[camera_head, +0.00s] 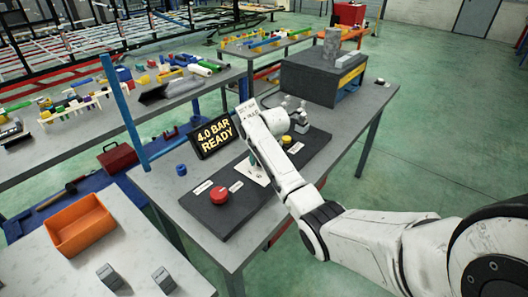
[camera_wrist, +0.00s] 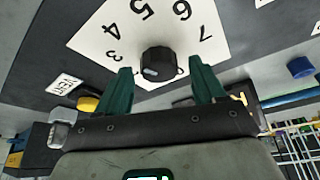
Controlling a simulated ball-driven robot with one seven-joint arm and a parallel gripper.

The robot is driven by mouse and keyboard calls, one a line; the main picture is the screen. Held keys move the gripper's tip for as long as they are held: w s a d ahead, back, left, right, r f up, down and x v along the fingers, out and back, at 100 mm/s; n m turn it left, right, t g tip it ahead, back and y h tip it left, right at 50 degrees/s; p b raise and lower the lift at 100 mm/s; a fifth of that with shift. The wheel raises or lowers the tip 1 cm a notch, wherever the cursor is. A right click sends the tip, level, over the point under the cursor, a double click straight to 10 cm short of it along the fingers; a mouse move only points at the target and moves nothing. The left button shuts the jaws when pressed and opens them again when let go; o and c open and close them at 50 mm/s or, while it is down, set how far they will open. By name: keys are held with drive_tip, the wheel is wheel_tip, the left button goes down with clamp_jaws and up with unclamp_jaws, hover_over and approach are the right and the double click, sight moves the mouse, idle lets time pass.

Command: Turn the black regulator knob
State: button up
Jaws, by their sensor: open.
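The black regulator knob (camera_wrist: 158,62) stands on a white dial plate (camera_wrist: 205,45) printed with numbers, seen upside down in the wrist view. My gripper (camera_wrist: 160,78) is open, with one green finger on each side of the knob. I see a gap between each finger and the knob, and nothing is held. I cannot tell exactly how far the fingertips are above the plate. In the head view my wrist hides the knob, and a corner of the dial plate (camera_head: 258,177) shows below my gripper.
The dark panel (camera_head: 240,213) also carries a red button (camera_head: 219,194) and a yellow button (camera_head: 286,140). A display (camera_head: 213,136) reading "4.0 BAR READY" stands behind. A blue cap (camera_head: 181,170) lies on the table at left. A dark box (camera_head: 320,76) stands at the back.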

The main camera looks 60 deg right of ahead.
drive_tip(key=b+v, duration=0.1)
drive_tip(key=v, duration=0.9)
drive_tip(key=shift+r, duration=0.2)
